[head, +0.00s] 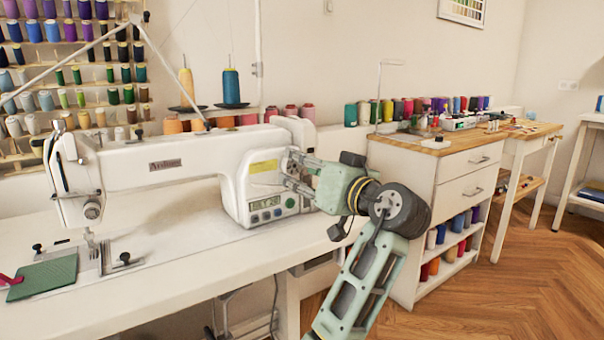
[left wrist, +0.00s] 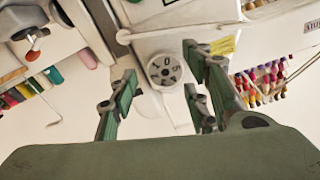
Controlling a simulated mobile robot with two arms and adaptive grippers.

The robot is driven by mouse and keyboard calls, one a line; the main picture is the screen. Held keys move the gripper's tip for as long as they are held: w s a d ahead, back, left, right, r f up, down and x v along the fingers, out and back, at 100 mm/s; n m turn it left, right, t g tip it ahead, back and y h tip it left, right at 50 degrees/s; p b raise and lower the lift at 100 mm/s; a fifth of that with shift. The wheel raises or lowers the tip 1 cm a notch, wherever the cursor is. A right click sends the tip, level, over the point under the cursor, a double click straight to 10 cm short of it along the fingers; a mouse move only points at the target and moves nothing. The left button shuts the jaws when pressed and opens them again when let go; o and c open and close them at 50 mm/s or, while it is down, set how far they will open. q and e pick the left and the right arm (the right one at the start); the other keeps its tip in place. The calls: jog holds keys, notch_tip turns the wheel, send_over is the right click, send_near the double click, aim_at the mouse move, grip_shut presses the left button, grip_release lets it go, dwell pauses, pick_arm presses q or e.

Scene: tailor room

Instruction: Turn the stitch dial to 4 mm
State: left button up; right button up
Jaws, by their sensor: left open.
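The white sewing machine (head: 165,168) stands on its table, with a display panel (head: 272,207) low on its right part. The stitch dial (left wrist: 165,70) is a round grey knob with dark digits, among them a 0 and a 5, in the left wrist view. I cannot tell its exact setting. In the head view the dial is hidden behind my gripper. My left gripper (head: 298,175) is at the right end of the machine. In the left wrist view its open, empty fingers (left wrist: 163,88) stand on either side of the dial; I cannot tell whether they touch it.
The white sewing table (head: 190,262) has free room in front of the machine. A green cloth piece (head: 43,277) lies at its left. Thread cones (head: 231,86) stand behind the machine. A white drawer cabinet (head: 440,185) with a wooden top stands to the right of my arm.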

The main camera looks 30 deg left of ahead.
pick_arm(q)
jog(key=shift+w+a, duration=0.25)
jog(key=shift+a, duration=0.35)
jog(key=c, duration=1)
jog(key=shift+r, duration=0.1)
jog(key=shift+c, duration=0.2)
